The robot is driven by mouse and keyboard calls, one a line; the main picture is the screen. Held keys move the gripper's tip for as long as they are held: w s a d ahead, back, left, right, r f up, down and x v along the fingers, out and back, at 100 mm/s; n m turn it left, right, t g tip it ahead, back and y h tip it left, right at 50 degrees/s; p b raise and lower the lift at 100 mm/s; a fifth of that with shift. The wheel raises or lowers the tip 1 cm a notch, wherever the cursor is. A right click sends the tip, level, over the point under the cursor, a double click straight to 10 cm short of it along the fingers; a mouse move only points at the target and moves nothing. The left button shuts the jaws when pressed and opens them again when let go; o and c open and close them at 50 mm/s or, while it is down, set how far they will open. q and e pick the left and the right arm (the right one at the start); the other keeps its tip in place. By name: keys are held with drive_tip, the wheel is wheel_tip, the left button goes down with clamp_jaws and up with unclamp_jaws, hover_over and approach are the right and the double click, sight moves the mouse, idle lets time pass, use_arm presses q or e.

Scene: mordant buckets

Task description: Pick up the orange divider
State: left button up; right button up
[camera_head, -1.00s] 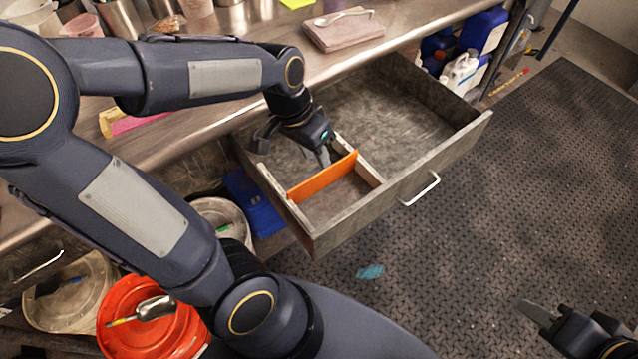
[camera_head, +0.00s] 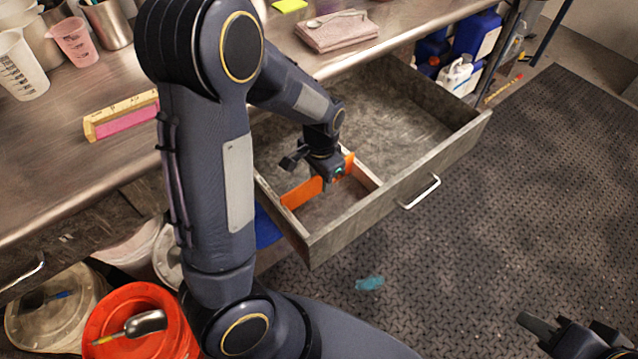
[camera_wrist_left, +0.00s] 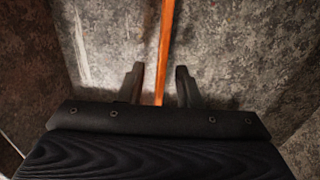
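The orange divider (camera_head: 302,193) stands upright across the front compartment of the open drawer (camera_head: 411,187). My left gripper (camera_head: 327,180) is above the divider, and its body hides the divider's middle. In the left wrist view the orange divider (camera_wrist_left: 166,50) runs edge-on between the two open fingers of my left gripper (camera_wrist_left: 160,88), with a gap on both sides. My right gripper (camera_head: 537,326) is at the lower right over the floor, away from the drawer. Its fingers are too foreshortened to tell whether they are apart.
The steel counter (camera_head: 60,170) above the drawer carries a folded cloth with a spoon (camera_head: 337,30), a pink-and-yellow block (camera_head: 120,115) and beakers. Buckets, including a red-orange one with a scoop (camera_head: 140,320), stand at the lower left. The dark floor mat (camera_head: 520,200) is mostly clear.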

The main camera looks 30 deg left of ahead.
use_arm(q)
drive_tip(key=shift+f, duration=0.1)
drive_tip(key=shift+c, duration=0.3)
clamp_jaws()
wheel_tip(320, 180, up, 10)
drive_tip(key=shift+r+p, duration=0.1)
drive_tip(key=shift+p, duration=1.05)
wheel_tip(320, 180, up, 7)
drive_tip(key=p, duration=0.6)
